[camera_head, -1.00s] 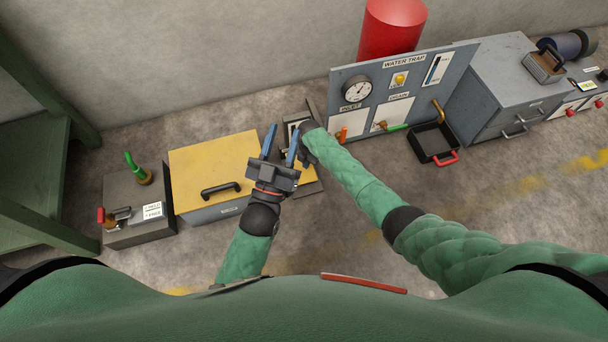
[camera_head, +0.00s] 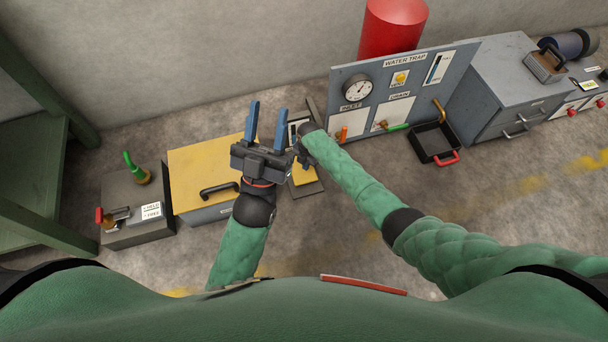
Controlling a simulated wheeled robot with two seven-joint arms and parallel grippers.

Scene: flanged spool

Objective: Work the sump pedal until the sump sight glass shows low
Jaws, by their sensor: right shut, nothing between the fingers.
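The sump unit (camera_head: 316,188) stands on the floor between the yellow-lidded box and the water trap panel. Its yellow pedal (camera_head: 304,174) shows below my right gripper. A white plate with a dark strip, which looks like the sump sight glass (camera_head: 293,130), is partly covered by my grippers, and I cannot read its level. My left gripper (camera_head: 267,108) is open, its two blue fingers apart and empty, above the gap between the yellow lid and the sump unit. My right gripper (camera_head: 300,158) is shut and empty over the pedal; I cannot tell whether it touches it.
At right are the water trap panel (camera_head: 372,108), a black tray (camera_head: 434,140) and a grey cabinet (camera_head: 500,75). The floor in front is clear.

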